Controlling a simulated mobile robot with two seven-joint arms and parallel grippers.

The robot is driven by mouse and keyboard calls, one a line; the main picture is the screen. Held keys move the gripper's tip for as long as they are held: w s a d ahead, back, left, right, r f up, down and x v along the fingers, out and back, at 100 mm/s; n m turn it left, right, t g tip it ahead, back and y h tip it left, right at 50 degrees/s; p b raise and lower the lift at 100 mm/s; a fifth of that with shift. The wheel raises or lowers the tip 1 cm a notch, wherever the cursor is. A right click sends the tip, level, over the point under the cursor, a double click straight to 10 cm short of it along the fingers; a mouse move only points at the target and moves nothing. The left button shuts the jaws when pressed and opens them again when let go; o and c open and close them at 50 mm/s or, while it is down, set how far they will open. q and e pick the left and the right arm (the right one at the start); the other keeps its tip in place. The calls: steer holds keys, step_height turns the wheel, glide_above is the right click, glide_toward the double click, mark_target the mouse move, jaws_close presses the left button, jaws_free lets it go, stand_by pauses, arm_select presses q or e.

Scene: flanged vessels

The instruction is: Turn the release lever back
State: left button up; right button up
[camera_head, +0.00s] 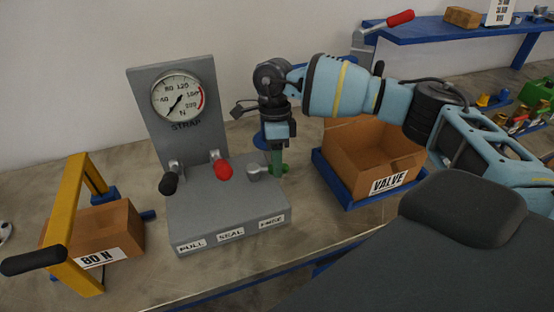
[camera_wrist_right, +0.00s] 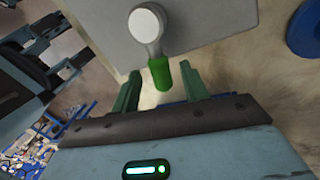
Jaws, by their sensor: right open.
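The grey strapping machine (camera_head: 215,205) stands on the bench, with a black-knobbed lever (camera_head: 168,184), a red-knobbed lever (camera_head: 223,170) and, at the right, a lever with a round grey hub (camera_head: 253,173). In the right wrist view the hub's pale cap (camera_wrist_right: 145,25) shows, and its short arm ends in a green grip (camera_wrist_right: 160,74). My right gripper (camera_head: 278,168) is low at the machine's right edge. In the wrist view its open green fingers (camera_wrist_right: 162,88) stand either side of the grip's end, with gaps showing. My left gripper is out of view.
A dial gauge (camera_head: 177,97) sits on the machine's back plate. An open cardboard box labelled VALVE (camera_head: 390,184) stands in a blue tray right of the gripper. A yellow frame (camera_head: 66,205) and a box marked 80 N (camera_head: 122,225) stand at the left.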

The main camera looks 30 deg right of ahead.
steer(key=shift+f, duration=0.25)
jaws_close()
